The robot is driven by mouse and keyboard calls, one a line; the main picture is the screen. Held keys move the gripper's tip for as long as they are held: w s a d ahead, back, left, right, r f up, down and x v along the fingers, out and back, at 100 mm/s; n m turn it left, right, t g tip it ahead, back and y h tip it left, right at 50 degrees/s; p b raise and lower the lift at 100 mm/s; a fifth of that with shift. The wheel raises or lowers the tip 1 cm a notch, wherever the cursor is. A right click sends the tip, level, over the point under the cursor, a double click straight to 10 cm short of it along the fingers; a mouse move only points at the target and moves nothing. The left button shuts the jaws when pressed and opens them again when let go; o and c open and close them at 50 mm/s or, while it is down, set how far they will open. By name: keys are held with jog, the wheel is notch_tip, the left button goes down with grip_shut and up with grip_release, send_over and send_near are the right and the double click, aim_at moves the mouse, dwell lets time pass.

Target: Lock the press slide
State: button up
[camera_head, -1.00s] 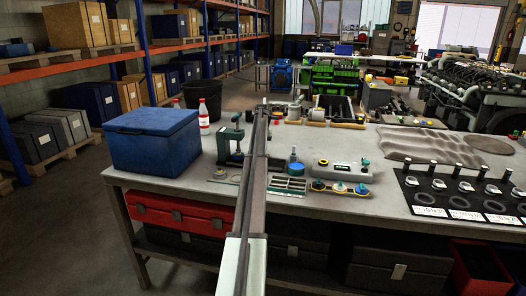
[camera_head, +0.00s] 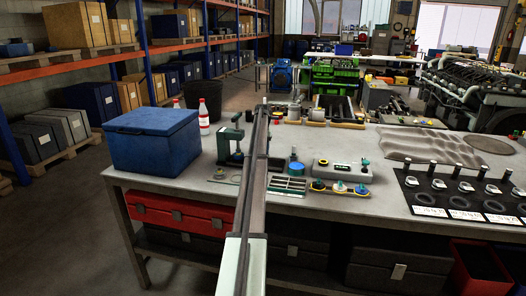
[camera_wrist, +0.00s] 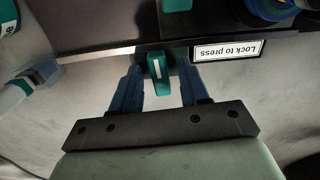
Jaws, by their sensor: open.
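In the wrist view a teal lever (camera_wrist: 157,72) with a white stripe sticks out below a dark panel edge. A white label reading "Lock to press" (camera_wrist: 228,50) appears upside down to its right. My gripper (camera_wrist: 163,76) is open, with one blue finger on each side of the lever. There is a visible gap at the right finger; I cannot tell whether the left finger touches it. In the head view a dark green press (camera_head: 230,145) stands on the bench, partly hidden by my long dark link. My fingers are not discernible there.
A blue box (camera_head: 152,140) stands left on the bench (camera_head: 290,207). A grey box (camera_head: 335,170) and small yellow, white and blue parts sit right of my link. In the wrist view, a white-and-teal part (camera_wrist: 32,80) lies left and a blue round part (camera_wrist: 268,8) upper right.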

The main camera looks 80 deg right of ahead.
jog(key=shift+r, duration=2.75)
jog(key=shift+r, duration=0.1)
notch_tip(320, 180, up, 4)
jog(key=shift+f, duration=0.1)
